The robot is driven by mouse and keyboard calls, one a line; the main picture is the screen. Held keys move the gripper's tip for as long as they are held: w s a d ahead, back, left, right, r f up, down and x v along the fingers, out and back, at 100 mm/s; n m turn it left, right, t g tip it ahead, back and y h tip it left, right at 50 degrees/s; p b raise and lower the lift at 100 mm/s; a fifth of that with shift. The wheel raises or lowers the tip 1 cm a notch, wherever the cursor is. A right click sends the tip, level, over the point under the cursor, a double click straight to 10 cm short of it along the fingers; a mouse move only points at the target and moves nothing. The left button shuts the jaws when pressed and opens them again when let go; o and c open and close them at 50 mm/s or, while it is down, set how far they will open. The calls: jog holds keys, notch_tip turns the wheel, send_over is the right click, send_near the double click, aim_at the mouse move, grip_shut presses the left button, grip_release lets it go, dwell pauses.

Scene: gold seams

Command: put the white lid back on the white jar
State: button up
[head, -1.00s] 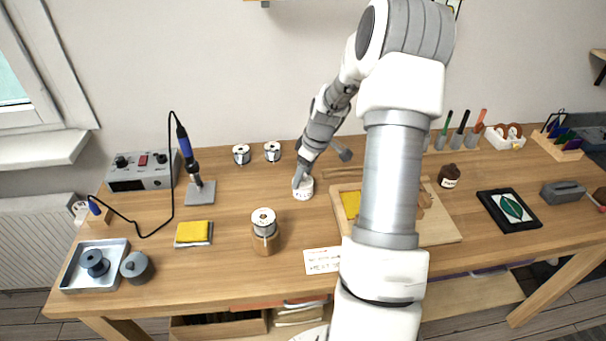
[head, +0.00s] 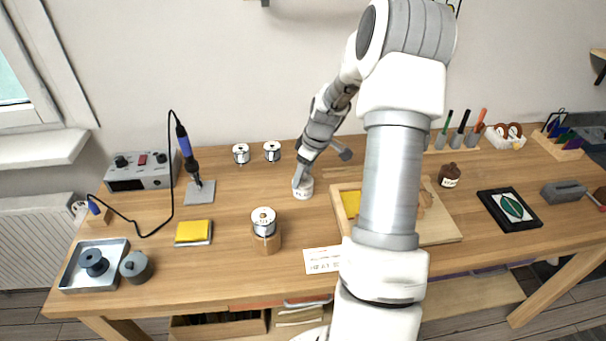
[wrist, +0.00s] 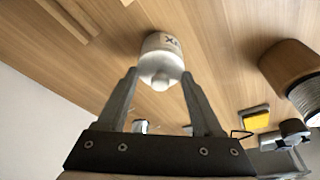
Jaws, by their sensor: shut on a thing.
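The white jar (head: 303,191) stands upright on the wooden table, left of the wooden board. In the wrist view the jar (wrist: 165,41) shows dark lettering on its side. The white lid (wrist: 160,67), with a round knob, is at the jar's top, in line with it. I cannot tell whether it sits fully down. My gripper (wrist: 161,76) is shut on the lid, one finger at each side of its rim. In the head view my gripper (head: 298,180) comes down on the jar from above and hides most of the lid.
A spool on a wooden holder (head: 266,243) stands left and in front of the jar. Two metal spools (head: 272,151) stand behind it. A paper card (head: 322,260) lies in front. The wooden board (head: 446,228) is at the right, partly behind my arm. Table around the jar's left is clear.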

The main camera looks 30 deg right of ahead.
jog(key=shift+f, duration=0.1)
dwell(0.3)
jog(key=o, duration=1.4)
jog(key=shift+c, duration=0.2)
jog(key=shift+r+p, duration=2.2)
jog(key=shift+r, duration=1.4)
